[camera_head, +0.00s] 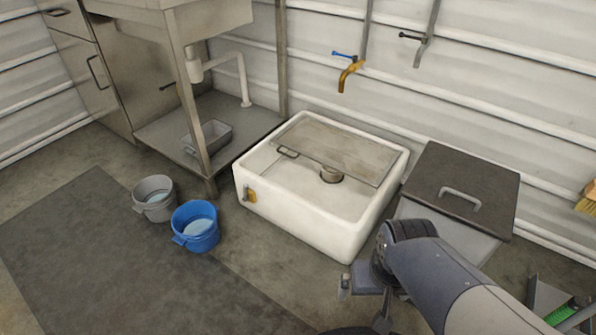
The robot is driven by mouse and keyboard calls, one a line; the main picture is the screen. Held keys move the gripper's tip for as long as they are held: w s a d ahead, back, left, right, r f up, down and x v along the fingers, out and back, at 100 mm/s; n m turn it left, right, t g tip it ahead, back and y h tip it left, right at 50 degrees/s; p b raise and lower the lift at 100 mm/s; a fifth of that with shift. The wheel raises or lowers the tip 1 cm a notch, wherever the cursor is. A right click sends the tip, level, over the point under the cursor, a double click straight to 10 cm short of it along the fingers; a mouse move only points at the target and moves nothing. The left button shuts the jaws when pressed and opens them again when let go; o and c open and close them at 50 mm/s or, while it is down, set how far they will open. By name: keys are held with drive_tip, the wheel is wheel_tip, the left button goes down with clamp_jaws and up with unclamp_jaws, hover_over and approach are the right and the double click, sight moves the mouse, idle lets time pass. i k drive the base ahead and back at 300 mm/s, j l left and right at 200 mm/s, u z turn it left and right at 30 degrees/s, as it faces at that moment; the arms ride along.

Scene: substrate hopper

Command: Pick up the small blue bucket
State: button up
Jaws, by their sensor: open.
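The small blue bucket (197,238) stands upright on the floor, left of the white basin and near the dark mat. A pale, water-like surface shows inside it, and its handle hangs at the front left. My gripper (362,302) is at the lower right of the view, in front of the basin's right end. It is open, appears empty, and is well to the right of the bucket, not touching it. Part of the gripper is hidden by my own arm.
A grey bucket (153,205) stands close behind and left of the blue one. The white basin (300,220) with a metal lid (340,150) fills the middle. A dark-lidded bin (465,185) stands right of it. Mat (110,270) and floor at front left are clear.

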sight(195, 225)
drive_tip(key=i+j+u, duration=0.2)
drive_tip(key=i, duration=0.25)
drive_tip(key=i+j+u, duration=0.25)
drive_tip(key=i, duration=0.25)
drive_tip(key=i+j+u, duration=0.2)
drive_tip(key=i, duration=0.3)
